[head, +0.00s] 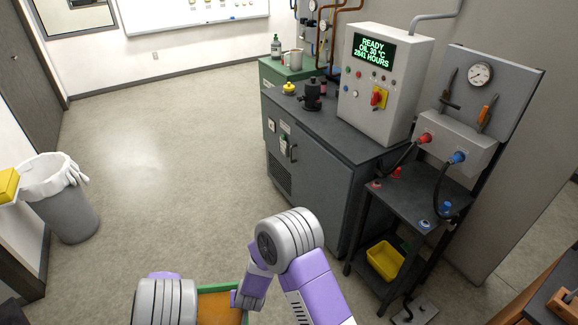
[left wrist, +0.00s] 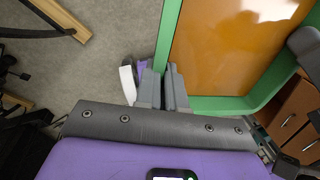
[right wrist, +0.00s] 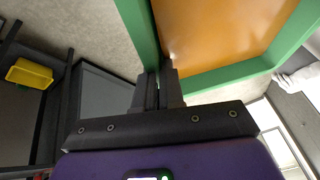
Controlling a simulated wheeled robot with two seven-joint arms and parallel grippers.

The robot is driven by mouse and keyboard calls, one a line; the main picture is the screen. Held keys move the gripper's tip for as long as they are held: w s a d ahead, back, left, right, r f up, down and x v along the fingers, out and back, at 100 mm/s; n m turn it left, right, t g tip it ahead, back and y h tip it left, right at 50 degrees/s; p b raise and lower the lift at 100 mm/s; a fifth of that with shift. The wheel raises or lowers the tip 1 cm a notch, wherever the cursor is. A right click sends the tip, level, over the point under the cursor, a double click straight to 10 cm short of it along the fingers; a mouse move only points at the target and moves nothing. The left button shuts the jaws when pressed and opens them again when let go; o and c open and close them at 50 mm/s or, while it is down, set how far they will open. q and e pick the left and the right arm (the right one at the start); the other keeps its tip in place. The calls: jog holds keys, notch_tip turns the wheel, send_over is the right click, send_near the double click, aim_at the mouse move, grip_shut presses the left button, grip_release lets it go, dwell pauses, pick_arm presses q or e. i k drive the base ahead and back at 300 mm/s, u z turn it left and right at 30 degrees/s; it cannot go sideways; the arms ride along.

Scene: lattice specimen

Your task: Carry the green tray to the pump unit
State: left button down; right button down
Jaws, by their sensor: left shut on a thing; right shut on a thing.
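The green tray (head: 218,288) has an orange-brown floor and shows at the bottom of the head view, mostly hidden by my arms. My right gripper (head: 240,301) is at its right side. In the left wrist view my left gripper (left wrist: 163,88) is shut on the tray's green rim (left wrist: 168,40). In the right wrist view my right gripper (right wrist: 158,88) is shut on the rim (right wrist: 230,74). The visible part of the floor is bare. A dark grey cabinet (head: 315,185) ahead right carries a control box (head: 377,85) reading "READY OIL 30 °C 2841 HOURS".
A gauge stand (head: 493,85) with red and blue hose fittings stands right of the cabinet, with a yellow bin (head: 385,260) on its low shelf. A lined waste bin (head: 62,205) stands at left. The floor (head: 165,150) between is open.

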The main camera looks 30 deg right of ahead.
aim_at(344, 137)
jog(key=u, duration=0.1)
jog(key=i, duration=1.1)
jog(key=z, duration=0.45)
jog(key=i, duration=0.85)
jog(key=z, duration=1.35)
jog(key=i, duration=0.55)
jog(key=z, duration=0.5)
